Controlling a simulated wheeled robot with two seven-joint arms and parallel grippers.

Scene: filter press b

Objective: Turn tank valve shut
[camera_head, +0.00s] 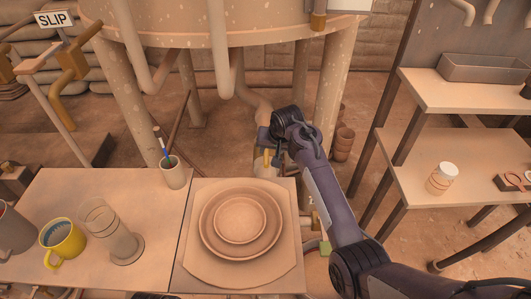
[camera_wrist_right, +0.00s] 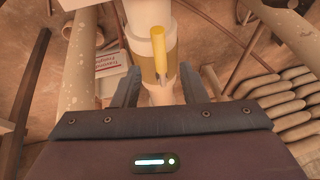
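The tank (camera_head: 190,22) stands on legs behind the table, with pipes under it. In the right wrist view, the tank valve's yellow lever (camera_wrist_right: 159,50) sits in front of a pale pipe with a brass-coloured body, and lies roughly along the pipe. In the head view, a small yellow part of it (camera_head: 266,157) shows beside my right gripper (camera_head: 268,140). In the wrist view my right gripper (camera_wrist_right: 165,85) is open, its fingers on either side of the lever's near end. I cannot tell whether they touch it. My left gripper is not in view.
The near table holds a plate stack (camera_head: 240,222), a yellow mug (camera_head: 63,245), a glass (camera_head: 113,235) and a pencil cup (camera_head: 173,172). Shelves (camera_head: 460,90) stand at the right. A printed box (camera_wrist_right: 108,65) and stacked sacks (camera_wrist_right: 285,110) flank the pipe.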

